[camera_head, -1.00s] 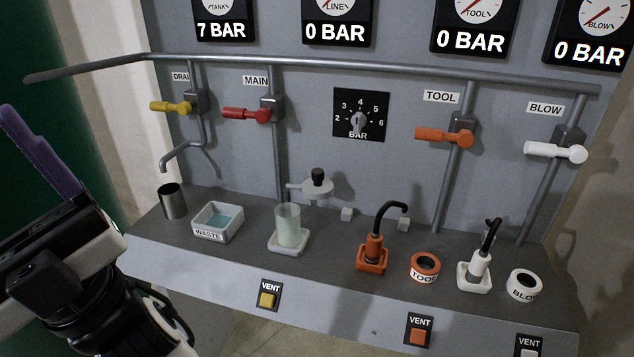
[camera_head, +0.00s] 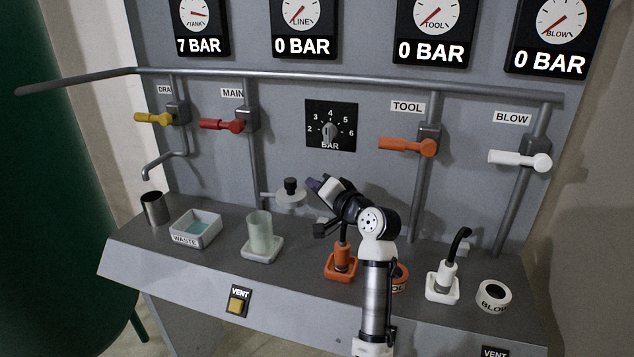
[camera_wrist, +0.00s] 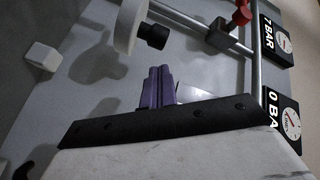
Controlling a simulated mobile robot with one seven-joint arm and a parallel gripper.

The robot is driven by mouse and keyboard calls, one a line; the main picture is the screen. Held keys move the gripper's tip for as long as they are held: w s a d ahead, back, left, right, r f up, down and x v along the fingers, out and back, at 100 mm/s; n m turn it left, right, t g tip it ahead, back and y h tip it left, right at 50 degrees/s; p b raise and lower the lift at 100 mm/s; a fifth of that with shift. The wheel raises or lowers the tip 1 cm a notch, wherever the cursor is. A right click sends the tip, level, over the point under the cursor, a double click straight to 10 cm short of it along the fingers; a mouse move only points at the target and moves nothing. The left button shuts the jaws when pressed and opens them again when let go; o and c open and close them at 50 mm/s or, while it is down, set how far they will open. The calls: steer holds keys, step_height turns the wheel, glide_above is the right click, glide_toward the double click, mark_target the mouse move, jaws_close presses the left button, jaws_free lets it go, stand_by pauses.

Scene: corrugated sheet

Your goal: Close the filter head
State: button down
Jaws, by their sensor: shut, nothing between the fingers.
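The filter head (camera_head: 290,199) is a pale grey disc with a black knob (camera_head: 291,184) on top, on a short arm from the main pipe. It is swung out behind and right of the clear filter bowl (camera_head: 259,232), not over it. The bowl stands upright in a white holder (camera_head: 262,250). My gripper (camera_head: 314,184) is just right of the head, with purple fingers shut and empty. In the wrist view the fingers (camera_wrist: 157,86) point toward the head's disc (camera_wrist: 129,28) and its black knob (camera_wrist: 154,36), with a small apparent gap.
The waste tray (camera_head: 195,229) and a metal cup (camera_head: 154,209) stand left of the bowl. My arm partly hides the orange tool fitting (camera_head: 341,262) and the tool ring. The red main lever (camera_head: 222,125) is above. A small white block (camera_wrist: 42,55) shows in the wrist view.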

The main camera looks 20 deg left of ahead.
mark_target(304, 190)
steer(key=w+d+f+m+g+y, duration=0.2)
steer(key=d+m+g+y, duration=0.1)
steer(key=d+g, duration=0.2)
steer(key=shift+y, duration=0.3)
steer(key=p+x, duration=0.1)
steer(key=x, duration=0.2)
steer(key=p+x, duration=0.1)
steer(key=x, duration=0.2)
steer(key=p+x, duration=0.1)
steer(key=x, duration=0.2)
steer(key=shift+s+a+r, duration=0.15)
steer(key=shift+a+r, duration=0.1)
steer(key=shift+a, duration=0.2)
steer(key=shift+f, duration=0.1)
